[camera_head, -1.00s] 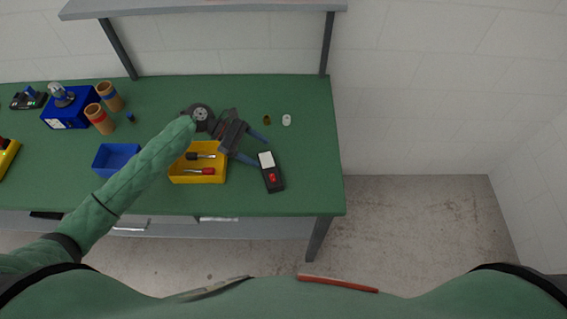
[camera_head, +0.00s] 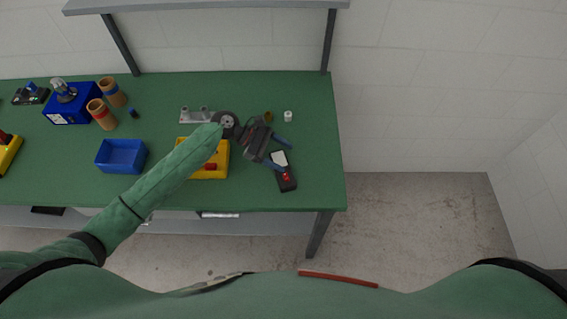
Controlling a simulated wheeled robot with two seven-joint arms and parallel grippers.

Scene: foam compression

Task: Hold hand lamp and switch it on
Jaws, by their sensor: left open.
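The hand lamp appears to be the black device (camera_head: 286,184) with a pale panel and a red button, lying on the green table (camera_head: 310,190) near its right front part. My left gripper (camera_head: 284,156) is open, with its two blue fingers spread at the lamp's far end. The nearer finger overlaps the pale panel in the picture. I cannot tell whether it touches the lamp or is above it. The lamp's button end is uncovered. My right gripper is out of view.
A yellow bin (camera_head: 222,172) lies partly under my left forearm, left of the lamp. A blue bin (camera_head: 121,156), brown cups (camera_head: 102,115) and a blue box (camera_head: 70,104) stand farther left. A small white item (camera_head: 288,116) lies behind the gripper. The table's right edge is clear.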

